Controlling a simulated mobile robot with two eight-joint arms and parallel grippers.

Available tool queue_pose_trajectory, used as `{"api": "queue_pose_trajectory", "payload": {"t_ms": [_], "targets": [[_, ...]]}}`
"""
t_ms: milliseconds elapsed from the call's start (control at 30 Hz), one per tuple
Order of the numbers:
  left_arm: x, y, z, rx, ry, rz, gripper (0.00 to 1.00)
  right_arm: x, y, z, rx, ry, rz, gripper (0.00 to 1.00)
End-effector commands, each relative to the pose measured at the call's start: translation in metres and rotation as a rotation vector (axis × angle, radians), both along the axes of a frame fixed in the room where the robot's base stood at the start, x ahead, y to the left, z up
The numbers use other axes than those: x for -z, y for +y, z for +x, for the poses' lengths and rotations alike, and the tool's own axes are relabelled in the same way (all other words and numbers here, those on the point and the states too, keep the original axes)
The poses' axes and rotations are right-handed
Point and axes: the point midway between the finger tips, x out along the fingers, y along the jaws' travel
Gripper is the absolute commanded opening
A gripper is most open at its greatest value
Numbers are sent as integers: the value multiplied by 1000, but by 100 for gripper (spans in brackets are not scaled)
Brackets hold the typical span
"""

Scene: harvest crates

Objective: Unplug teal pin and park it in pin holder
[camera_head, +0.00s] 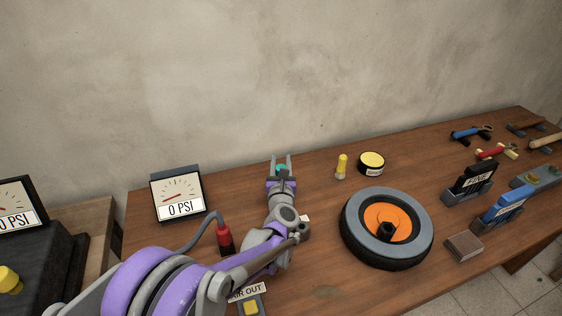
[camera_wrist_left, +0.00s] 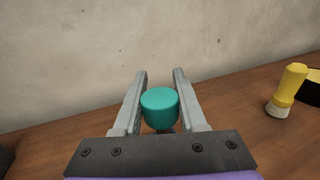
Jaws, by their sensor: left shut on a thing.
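The teal pin (camera_wrist_left: 160,108) shows as a round teal cap between the two fingers of my left gripper (camera_wrist_left: 159,92) in the left wrist view. In the head view the same teal pin (camera_head: 281,169) is a small spot between the fingers of the left gripper (camera_head: 281,160), over the back part of the bench. The left gripper is shut on it. The pin's lower end is hidden, so I cannot tell whether it sits in anything. I cannot make out the pin holder. My right gripper is not in view.
A wheel with an orange hub (camera_head: 388,227) lies on the wooden bench (camera_head: 315,262). A yellow-handled brush (camera_head: 341,166) and a yellow-topped tin (camera_head: 371,163) stand right of the gripper. A gauge (camera_head: 178,195) stands at left, a red fitting (camera_head: 224,239) near my arm. Tools lie far right.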

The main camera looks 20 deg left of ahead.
Motion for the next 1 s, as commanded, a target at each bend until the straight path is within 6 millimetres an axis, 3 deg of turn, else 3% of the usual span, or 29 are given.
{"api": "queue_pose_trajectory", "payload": {"t_ms": [867, 900, 1000], "targets": [[23, 0, 0, 0, 0, 0, 0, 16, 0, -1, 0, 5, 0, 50], [22, 0, 0, 0, 0, 0, 46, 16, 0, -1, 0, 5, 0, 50], [22, 0, 0, 0, 0, 0, 64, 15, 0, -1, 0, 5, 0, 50]]}}
